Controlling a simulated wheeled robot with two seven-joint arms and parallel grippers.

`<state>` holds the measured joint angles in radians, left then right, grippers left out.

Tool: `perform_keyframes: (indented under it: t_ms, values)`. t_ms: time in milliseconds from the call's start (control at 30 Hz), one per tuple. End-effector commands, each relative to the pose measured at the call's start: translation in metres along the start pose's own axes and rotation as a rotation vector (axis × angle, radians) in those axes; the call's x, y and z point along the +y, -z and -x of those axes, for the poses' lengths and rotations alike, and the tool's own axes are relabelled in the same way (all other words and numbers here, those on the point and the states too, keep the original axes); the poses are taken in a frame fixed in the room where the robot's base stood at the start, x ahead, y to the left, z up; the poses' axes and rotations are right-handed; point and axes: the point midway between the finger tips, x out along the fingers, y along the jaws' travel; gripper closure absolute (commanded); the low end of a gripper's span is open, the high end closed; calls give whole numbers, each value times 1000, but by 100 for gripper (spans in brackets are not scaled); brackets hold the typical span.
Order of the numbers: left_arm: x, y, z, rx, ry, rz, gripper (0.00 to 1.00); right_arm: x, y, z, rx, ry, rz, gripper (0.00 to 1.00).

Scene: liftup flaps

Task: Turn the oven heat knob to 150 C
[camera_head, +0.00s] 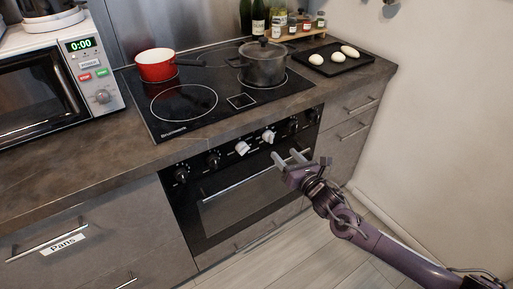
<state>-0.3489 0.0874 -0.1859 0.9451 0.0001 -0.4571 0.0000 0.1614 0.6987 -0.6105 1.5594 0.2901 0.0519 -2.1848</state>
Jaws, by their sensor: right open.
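The oven (246,200) is built into the counter front below the cooktop, with a dark door and a long metal handle. Its control panel carries a row of knobs: black knobs at the left (181,174) and right (293,125), and two white knobs in the middle, one left (242,148) and one right (268,136). The markings are too small to read, so I cannot tell which is the heat knob. My right gripper (289,157) is open and empty, in front of the panel's right half, just below the right white knob and apparently apart from it. My left gripper is not in view.
On the cooktop (216,95) stand a red pan (156,65) and a dark lidded pot (263,65). A microwave (45,88) stands on the left. Drawers flank the oven. The floor in front is clear, with a wall at right.

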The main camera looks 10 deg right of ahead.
Motion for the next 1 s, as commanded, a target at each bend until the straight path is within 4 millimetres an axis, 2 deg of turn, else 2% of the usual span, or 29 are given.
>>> perform_keyframes:
  t_ms: [167,400,600,933,1000]
  values:
    - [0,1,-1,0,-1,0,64,5,-8,-13,-18,-15,51,45]
    - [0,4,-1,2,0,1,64,6,-8,-52,-18,-14,46,45]
    - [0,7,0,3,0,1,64,6,-8,-74,-15,-14,46,45]
    - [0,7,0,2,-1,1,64,6,-7,-79,-14,-14,46,45]
    - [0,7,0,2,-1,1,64,6,-7,-79,-14,-14,46,52]
